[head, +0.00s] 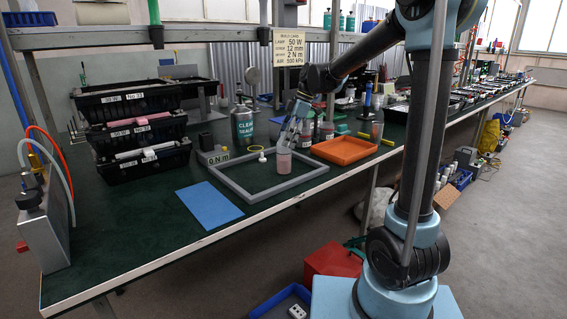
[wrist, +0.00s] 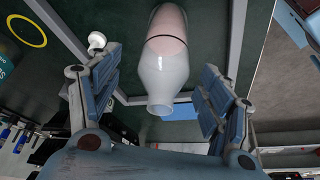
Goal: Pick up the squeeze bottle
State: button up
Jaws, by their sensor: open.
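The squeeze bottle (head: 284,163) is translucent with pinkish contents. In the head view it stands at the grey frame on the green bench top. In the wrist view the squeeze bottle (wrist: 167,60) lies between my two fingers, its narrow clear end toward my palm. My gripper (head: 288,140) is at the bottle's upper part in the head view and hides some of it. In the wrist view my gripper (wrist: 162,78) is open, with a visible gap between the bottle and each finger.
The grey frame (head: 238,188) surrounds the spot. A small white knob-like piece (head: 262,156) is close by on the left. An orange tray (head: 345,150) is to the right, a blue sheet (head: 209,204) to the front left. A labelled can (head: 243,126) and black crates (head: 140,135) stand farther left.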

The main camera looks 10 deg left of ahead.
aim_at(284, 153)
jog(key=x, duration=0.3)
jog(key=shift+s+f, duration=0.15)
jog(key=shift+f, duration=0.2)
jog(key=shift+c, duration=0.4)
grip_shut()
